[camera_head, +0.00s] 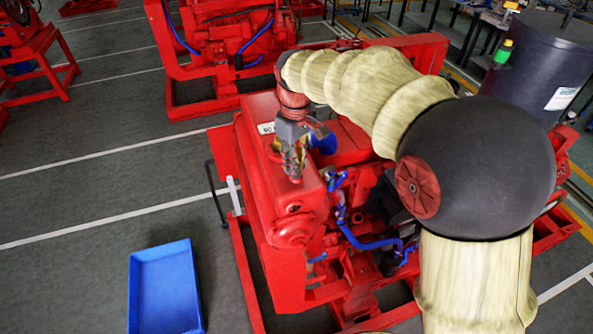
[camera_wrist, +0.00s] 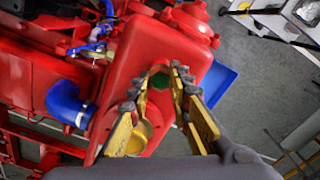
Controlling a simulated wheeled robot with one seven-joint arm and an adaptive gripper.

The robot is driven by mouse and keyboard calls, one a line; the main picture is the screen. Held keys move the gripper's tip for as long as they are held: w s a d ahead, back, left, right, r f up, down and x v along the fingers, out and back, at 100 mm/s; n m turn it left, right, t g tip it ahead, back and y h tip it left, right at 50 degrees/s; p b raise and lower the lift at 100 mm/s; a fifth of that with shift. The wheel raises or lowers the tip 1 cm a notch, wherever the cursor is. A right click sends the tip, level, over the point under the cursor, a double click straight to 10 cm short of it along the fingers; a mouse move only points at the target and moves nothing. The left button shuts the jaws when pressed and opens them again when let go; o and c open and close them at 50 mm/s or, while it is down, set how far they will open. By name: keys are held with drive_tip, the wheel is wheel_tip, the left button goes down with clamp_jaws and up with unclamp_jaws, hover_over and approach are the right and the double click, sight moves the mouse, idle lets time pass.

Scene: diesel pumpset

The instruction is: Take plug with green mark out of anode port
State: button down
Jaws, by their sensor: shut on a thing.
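The plug with the green mark (camera_wrist: 160,81) shows in the wrist view on the top face of the red engine cover (camera_wrist: 132,65), between my fingertips. Its green centre is visible; its lower part and the port under it are hidden. My gripper (camera_head: 294,176) points down onto this cover in the head view, and its fingers hide the plug there. In the wrist view my gripper (camera_wrist: 165,76) has a finger on each side of the plug and is shut on it. I cannot tell whether the plug is raised from the port.
A blue tray (camera_head: 165,288) lies on the floor left of the engine frame, with clear floor around it. Blue hoses (camera_head: 370,243) and red engine parts lie right of the cover. A dark drum (camera_head: 535,65) with a green-topped item (camera_head: 503,51) beside it stands at the back right.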

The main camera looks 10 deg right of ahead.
drive_tip(key=shift+n, duration=0.3)
idle(0.5)
drive_tip(key=n, duration=0.3)
drive_tip(key=shift+n, duration=0.4)
drive_tip(key=n, duration=0.5)
drive_tip(key=shift+p, duration=0.35)
drive_tip(key=c, duration=2.2)
unclamp_jaws()
drive_tip(key=c, duration=0.4)
clamp_jaws()
